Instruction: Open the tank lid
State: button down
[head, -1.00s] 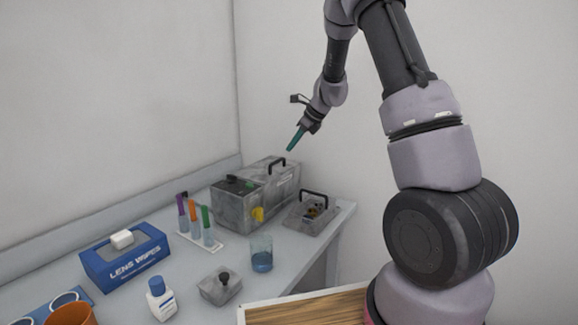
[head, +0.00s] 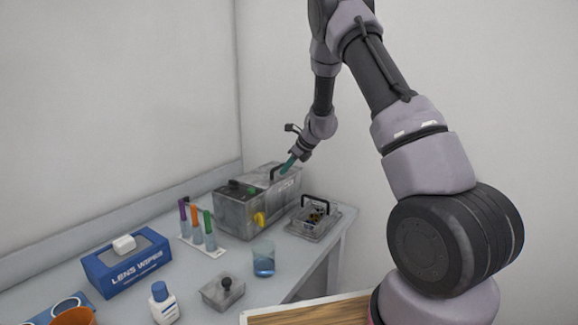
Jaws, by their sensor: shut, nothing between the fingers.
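The tank (head: 238,217) is a grey metal box at the back of the bench, with a yellow tap low on its near side. Its lid (head: 262,176) lies closed on the top, with a dark handle (head: 272,174). My gripper (head: 286,166) has teal fingers and points down and left at the lid's handle. The fingers are shut and look empty. The fingertips are at or just beside the handle; I cannot tell whether they touch it.
A small grey basket (head: 314,217) with a dark handle stands right of the tank.

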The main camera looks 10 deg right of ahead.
jog(key=shift+a+r, duration=0.1)
dwell(0.3)
jog(key=shift+w+r+g+h, duration=0.1)
jog(key=shift+r+g+h, duration=0.2)
jog(key=shift+r, duration=0.15)
jog(key=shift+r, duration=0.1)
jog(key=shift+w+a+r+g+h, duration=0.15)
jog(key=shift+a+r+g+h, duration=0.05)
jog(key=shift+r, duration=0.15)
jog(key=shift+w+a+r+g+h, duration=0.1)
jog(key=shift+a+r+g+h, duration=0.1)
jog(key=shift+r, duration=0.15)
jog(key=w+a+r+g+h, duration=0.1)
jog(key=w+a+r, duration=0.8)
jog(key=w+a, duration=0.2)
jog(key=shift+w+a+g+h, duration=0.15)
jog(key=shift+w+g+h, duration=0.15)
jog(key=shift+g+h, duration=0.1)
